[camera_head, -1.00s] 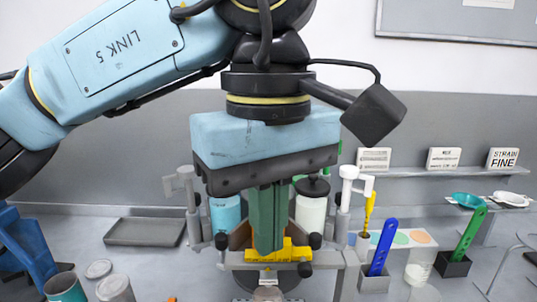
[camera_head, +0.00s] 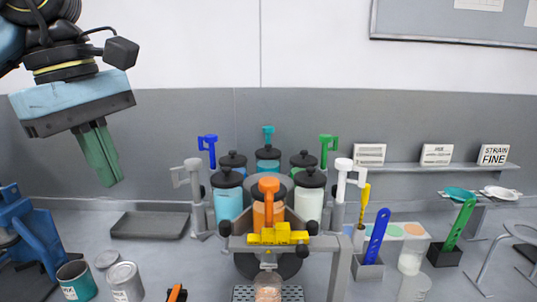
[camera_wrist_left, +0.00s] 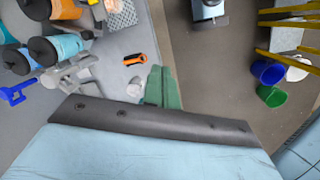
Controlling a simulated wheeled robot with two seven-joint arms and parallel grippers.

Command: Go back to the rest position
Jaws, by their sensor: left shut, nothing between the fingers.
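My left gripper (camera_head: 101,157) is in the upper left of the head view, raised above the bench. Its green fingers are shut with nothing between them, and they point down, slightly tilted. In the left wrist view the shut green fingers (camera_wrist_left: 161,88) show over the bench edge, apart from everything. My right gripper is not in view.
A drum rack with a yellow clamp (camera_head: 278,235) and several black-lidded jars stands mid-bench. A grey tray (camera_head: 150,225), a blue press (camera_head: 28,235) and cans (camera_head: 124,281) lie at left. Blue (camera_head: 378,240) and green (camera_head: 461,225) spatulas stand at right. The air around the gripper is clear.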

